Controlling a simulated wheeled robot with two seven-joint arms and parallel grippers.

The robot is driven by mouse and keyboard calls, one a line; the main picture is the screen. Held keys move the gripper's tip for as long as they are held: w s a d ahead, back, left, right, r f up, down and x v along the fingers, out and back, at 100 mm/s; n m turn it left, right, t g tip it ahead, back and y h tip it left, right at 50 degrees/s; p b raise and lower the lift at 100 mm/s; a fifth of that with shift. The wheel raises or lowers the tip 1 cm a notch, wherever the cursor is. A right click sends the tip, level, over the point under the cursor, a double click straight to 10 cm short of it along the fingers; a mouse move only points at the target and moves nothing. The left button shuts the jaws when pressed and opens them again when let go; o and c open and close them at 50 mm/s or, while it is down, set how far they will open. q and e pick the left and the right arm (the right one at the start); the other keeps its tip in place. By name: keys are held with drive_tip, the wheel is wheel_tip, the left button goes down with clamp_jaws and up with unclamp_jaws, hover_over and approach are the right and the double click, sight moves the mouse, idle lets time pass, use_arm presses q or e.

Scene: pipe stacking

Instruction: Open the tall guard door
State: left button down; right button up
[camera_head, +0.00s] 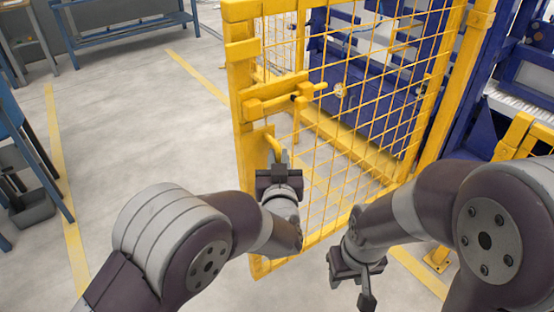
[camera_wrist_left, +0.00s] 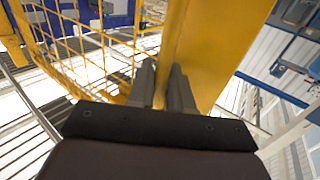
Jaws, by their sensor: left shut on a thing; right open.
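The tall guard door (camera_head: 375,90) is a yellow frame with wire mesh. It stands upright at an angle, its free edge (camera_head: 240,130) towards me, and looks swung out from the blue machine. A yellow latch bar (camera_head: 275,98) crosses its edge. Below that is a curved yellow handle (camera_head: 271,142). My left gripper (camera_head: 279,160) is shut on the handle. In the left wrist view, its fingers (camera_wrist_left: 165,88) point up close against the yellow door frame (camera_wrist_left: 210,45); the grip itself is mostly hidden. My right gripper (camera_head: 356,285) is open and empty, low in front of the mesh.
A blue machine (camera_head: 365,95) stands behind the mesh. A yellow post (camera_head: 465,75) rises at the door's right side. Blue tables stand at the upper left (camera_head: 130,28) and left edge (camera_head: 15,125). The grey floor left of the door (camera_head: 150,120) is clear, with yellow lines.

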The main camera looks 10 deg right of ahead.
use_arm(q)
drive_tip(key=shift+s+d+r, duration=0.1)
drive_tip(key=shift+s+d, duration=0.1)
drive_tip(key=shift+s, duration=0.15)
use_arm(e)
drive_tip(key=shift+s+d, duration=0.15)
drive_tip(key=shift+s, duration=0.25)
use_arm(q)
drive_tip(key=c, duration=1.2)
unclamp_jaws()
drive_tip(key=s, duration=0.4)
drive_tip(key=s+a, duration=0.1)
drive_tip(key=s, duration=0.3)
drive_tip(key=s+p, duration=0.1)
drive_tip(key=s, duration=0.3)
drive_tip(key=shift+s+a, duration=0.15)
drive_tip(key=shift+s, duration=0.15)
use_arm(e)
drive_tip(key=shift+r, duration=0.55)
